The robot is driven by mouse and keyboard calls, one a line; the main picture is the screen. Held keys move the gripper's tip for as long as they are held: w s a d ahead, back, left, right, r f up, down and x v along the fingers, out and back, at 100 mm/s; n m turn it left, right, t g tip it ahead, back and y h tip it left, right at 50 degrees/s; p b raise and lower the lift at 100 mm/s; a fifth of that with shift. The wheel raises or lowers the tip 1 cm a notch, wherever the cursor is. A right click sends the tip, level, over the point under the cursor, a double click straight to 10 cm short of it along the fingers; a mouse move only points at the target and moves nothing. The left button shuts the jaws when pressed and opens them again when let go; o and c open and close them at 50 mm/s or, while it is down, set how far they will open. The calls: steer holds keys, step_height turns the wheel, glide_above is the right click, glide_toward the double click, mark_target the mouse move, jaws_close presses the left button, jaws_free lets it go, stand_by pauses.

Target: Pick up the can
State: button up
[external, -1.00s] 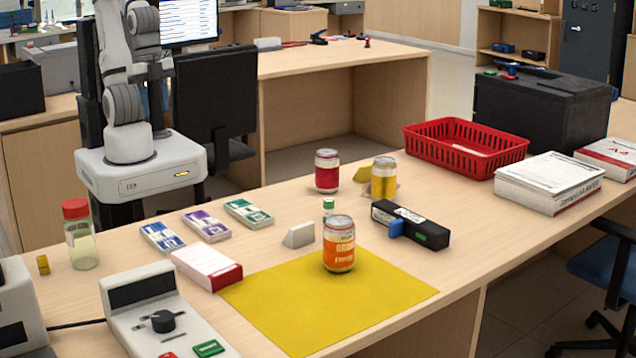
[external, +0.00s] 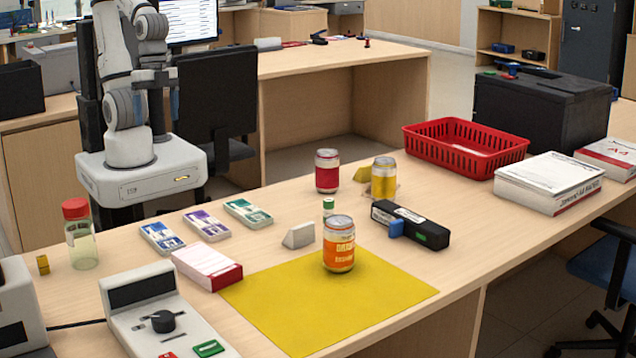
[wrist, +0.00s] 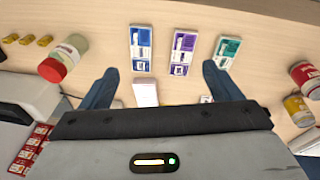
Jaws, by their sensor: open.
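Three cans stand upright on the counter in the external view. An orange can (external: 339,246) with a silver top is on the yellow mat (external: 300,320). A red can (external: 327,172) and a yellow can (external: 384,178) stand farther back. In the wrist view the red can (wrist: 305,78) and the yellow can (wrist: 299,110) are at the right edge; the orange can is not visible there. My gripper (wrist: 160,70) is open and empty, its fingers spread above the counter, well left of those two cans.
A black device (external: 410,224), small green-capped bottle (external: 328,207) and grey wedge (external: 299,236) are near the orange can. A red basket (external: 466,148) stands behind.

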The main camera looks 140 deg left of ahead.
steer(key=w+a+f+n+t+h+b, duration=0.1)
steer(key=w+a+f+n+h+b, duration=0.15)
steer(key=f+n+b, duration=0.2)
steer(key=w+a+f+n+h+b, duration=0.1)
steer(key=w+f+n+h+b, duration=0.15)
steer(key=f+n, duration=0.35)
steer(key=n+t+y+b, duration=0.8)
steer(key=n+t+b, duration=0.6)
steer(key=n, duration=1)
glide_toward(337, 174)
steer(key=d, duration=0.2)
steer(key=s+d, duration=0.1)
steer(key=d, duration=0.1)
steer(key=shift+d, duration=0.1)
steer(key=shift+w+a+f+n+y+b, duration=0.1)
steer(key=shift+a+f+n+y+b, duration=0.15)
steer(key=shift+a+n+y, duration=0.35)
steer(key=shift+w+a+f+n+y+b, duration=0.1)
steer(key=shift+a+f+n+y, duration=0.1)
steer(key=shift+a+n+y, duration=0.4)
steer(key=shift+a, duration=0.1)
steer(key=x, duration=0.4)
steer(key=b+x, duration=0.1)
steer(key=x, duration=0.2)
steer(key=shift+w+a+r, duration=0.1)
steer(key=shift+w+r, duration=0.1)
steer(key=shift+w, duration=0.15)
